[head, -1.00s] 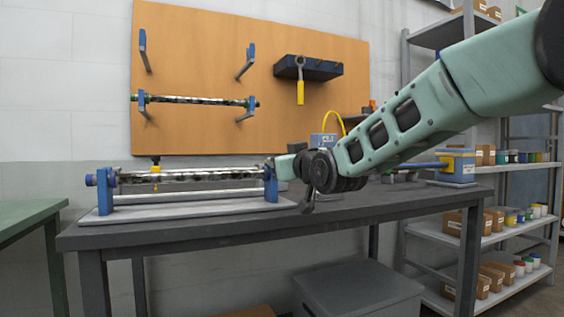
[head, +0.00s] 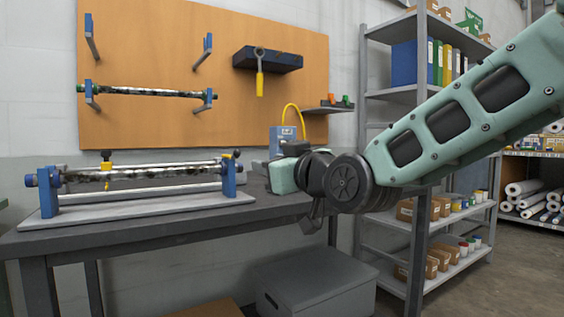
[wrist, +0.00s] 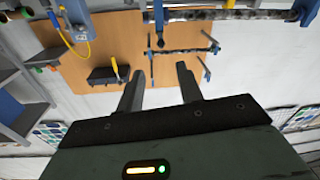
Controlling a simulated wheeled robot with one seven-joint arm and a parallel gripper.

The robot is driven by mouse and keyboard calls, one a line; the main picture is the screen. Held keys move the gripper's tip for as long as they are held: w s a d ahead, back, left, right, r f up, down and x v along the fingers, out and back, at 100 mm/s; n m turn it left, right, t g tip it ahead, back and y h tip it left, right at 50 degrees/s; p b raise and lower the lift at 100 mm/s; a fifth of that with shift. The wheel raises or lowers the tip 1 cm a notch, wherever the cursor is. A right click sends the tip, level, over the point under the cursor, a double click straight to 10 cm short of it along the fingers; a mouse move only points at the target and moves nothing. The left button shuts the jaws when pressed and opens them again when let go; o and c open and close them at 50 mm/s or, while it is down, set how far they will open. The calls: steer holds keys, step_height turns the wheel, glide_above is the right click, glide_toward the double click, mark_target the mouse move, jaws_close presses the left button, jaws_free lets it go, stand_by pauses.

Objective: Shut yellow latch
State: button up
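The press on the bench holds a shiny dark-streaked roller (head: 150,175) between two blue end posts. A yellow latch with a black knob (head: 106,162) stands upright behind the roller's left part in the head view. An orange piece with a black knob (head: 237,155) sits on top of the right blue post (head: 229,176). My gripper is right of the press in the head view, mostly hidden by my wrist. In the wrist view, which is upside down, my gripper (wrist: 159,69) is open and empty, and the roller (wrist: 220,14) crosses the top. I cannot tell whether the latch is closed.
A blue box with a yellow hose (head: 283,138) stands on the bench (head: 130,230) behind my wrist. A second roller (head: 150,92) hangs on the orange board. A grey shelf rack (head: 395,96) stands at right. The bench front before the press is clear.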

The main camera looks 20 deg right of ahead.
steer(key=shift+v, duration=1.5)
steer(key=s+a+f+n+g, duration=0.1)
steer(key=s+a+f+g, duration=0.3)
steer(key=f, duration=0.4)
steer(key=s+a+f+n+g, duration=0.1)
steer(key=s+a+f+g, duration=0.25)
steer(key=f, duration=0.55)
steer(key=s+d+f+g+h+p, duration=0.1)
steer(key=s+d+f+g+h, duration=0.1)
steer(key=s+f+g, duration=0.6)
steer(key=s+d+f+g+h, duration=0.2)
steer(key=s+f+g, duration=0.1)
steer(key=s, duration=0.9)
step_height(320, 180, up, 29)
steer(key=p, duration=2.9)
steer(key=shift+w+a+t, duration=0.3)
steer(key=shift+a+t, duration=0.05)
